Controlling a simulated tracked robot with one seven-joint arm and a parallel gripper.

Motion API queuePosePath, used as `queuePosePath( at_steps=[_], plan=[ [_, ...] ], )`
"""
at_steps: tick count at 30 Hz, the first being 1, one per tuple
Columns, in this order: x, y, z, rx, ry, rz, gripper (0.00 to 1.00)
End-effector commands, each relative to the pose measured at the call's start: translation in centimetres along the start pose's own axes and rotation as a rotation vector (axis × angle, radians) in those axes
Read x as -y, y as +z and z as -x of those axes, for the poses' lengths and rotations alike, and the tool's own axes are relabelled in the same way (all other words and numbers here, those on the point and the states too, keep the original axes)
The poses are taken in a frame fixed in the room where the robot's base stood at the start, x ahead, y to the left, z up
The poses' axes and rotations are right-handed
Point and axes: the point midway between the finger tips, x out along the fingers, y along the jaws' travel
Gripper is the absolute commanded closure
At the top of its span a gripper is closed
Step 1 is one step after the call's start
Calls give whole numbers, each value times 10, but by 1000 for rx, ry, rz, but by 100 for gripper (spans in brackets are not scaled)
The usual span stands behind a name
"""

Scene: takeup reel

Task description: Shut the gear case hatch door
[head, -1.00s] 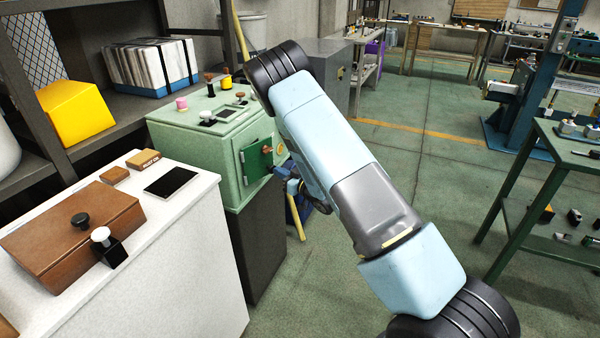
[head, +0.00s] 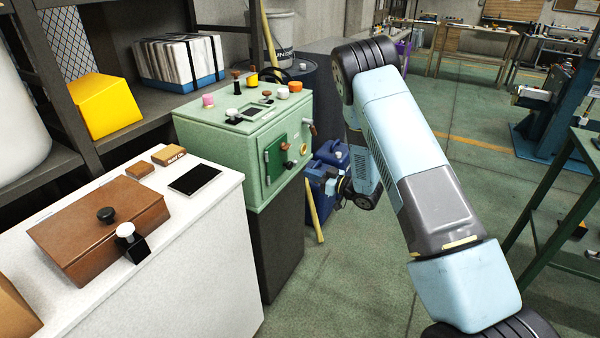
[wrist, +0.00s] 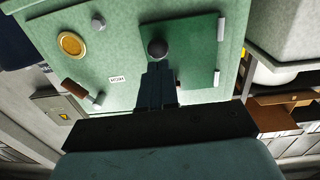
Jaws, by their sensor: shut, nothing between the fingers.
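The gear case (head: 232,135) is a light green box on a dark stand, left of centre in the head view. Its hatch door (head: 274,160) is a dark green panel on the front face, hinged on its left. The door also shows in the wrist view (wrist: 195,55), with a black ball knob (wrist: 157,48). It looks about flush with the face; a small gap cannot be ruled out. My gripper (head: 328,184) is shut and empty, to the right of the case and apart from it. In the wrist view its fingers (wrist: 157,78) overlap the view just below the knob.
Knobs stand on the case top, and a brown-ended handle (wrist: 75,88) and gold disc (wrist: 71,44) are on its front. A white counter (head: 215,215) with a brown box (head: 95,225) stands at left. Blue containers (head: 328,160) stand behind my gripper.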

Motion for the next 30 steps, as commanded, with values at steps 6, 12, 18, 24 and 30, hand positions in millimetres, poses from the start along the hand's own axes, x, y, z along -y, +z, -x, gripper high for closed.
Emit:
queuePosePath(
  at_steps=[6,12,18,24,30],
  plan=[
    [-1,0,41,0,-3,-1,100],
    [-2,0,67,-1,-7,0,100],
    [-3,-2,79,1,-6,2,100],
    [-19,-27,77,49,59,50,100],
    [-49,-74,81,150,203,117,100]
  ],
)
